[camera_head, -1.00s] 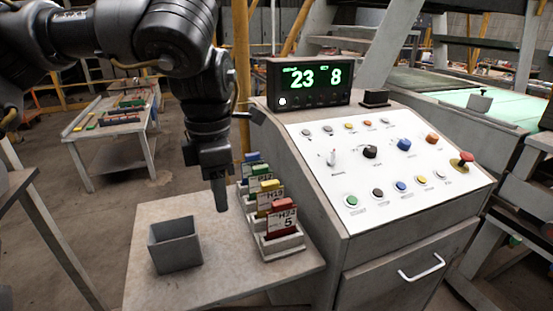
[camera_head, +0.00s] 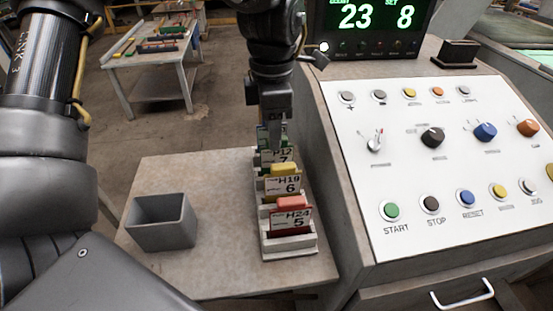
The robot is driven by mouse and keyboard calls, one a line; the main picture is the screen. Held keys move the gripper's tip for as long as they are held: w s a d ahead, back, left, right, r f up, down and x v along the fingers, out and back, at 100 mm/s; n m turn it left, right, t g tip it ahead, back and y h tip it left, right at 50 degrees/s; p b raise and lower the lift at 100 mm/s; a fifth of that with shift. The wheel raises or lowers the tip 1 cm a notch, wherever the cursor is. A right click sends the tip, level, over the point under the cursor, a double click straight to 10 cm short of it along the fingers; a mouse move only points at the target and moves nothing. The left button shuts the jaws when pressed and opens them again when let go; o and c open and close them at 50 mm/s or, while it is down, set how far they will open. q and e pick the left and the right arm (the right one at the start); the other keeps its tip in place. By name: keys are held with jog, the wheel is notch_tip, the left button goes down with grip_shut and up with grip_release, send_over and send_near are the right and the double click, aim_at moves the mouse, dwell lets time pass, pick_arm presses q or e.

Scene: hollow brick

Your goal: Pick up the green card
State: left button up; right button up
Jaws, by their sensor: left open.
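The green card (camera_head: 280,156), with a white label reading H12 7, stands in a pale slotted rack (camera_head: 289,247) on the small table, behind the yellow card. My left gripper (camera_head: 273,135) points down at the top of the green card, with its jaws open. The fingertips partly hide the card's top edge, and I cannot tell whether they touch it. The yellow card (camera_head: 284,184), labelled H19 6, and the red card (camera_head: 290,219), labelled H24 5, stand nearer in the rack. My right gripper is not in view.
An empty grey open box (camera_head: 162,222) stands left of the rack on the small table (camera_head: 222,248). The control console (camera_head: 440,170) rises close on the rack's right, with a lit display (camera_head: 368,20) reading 23 and 8. The tabletop between box and rack is clear.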

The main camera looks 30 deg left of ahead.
pick_arm(q)
jog(key=shift+w+f, duration=0.75)
jog(key=shift+f, duration=0.15)
jog(key=shift+s+d+f, duration=0.1)
jog(key=shift+s, duration=0.25)
jog(key=f, duration=0.2)
jog(key=f+p, duration=0.1)
jog(key=shift+w+f, duration=0.25)
jog(key=shift+f, duration=0.65)
jog(key=shift+s, duration=0.15)
jog(key=c, duration=0.7)
grip_shut()
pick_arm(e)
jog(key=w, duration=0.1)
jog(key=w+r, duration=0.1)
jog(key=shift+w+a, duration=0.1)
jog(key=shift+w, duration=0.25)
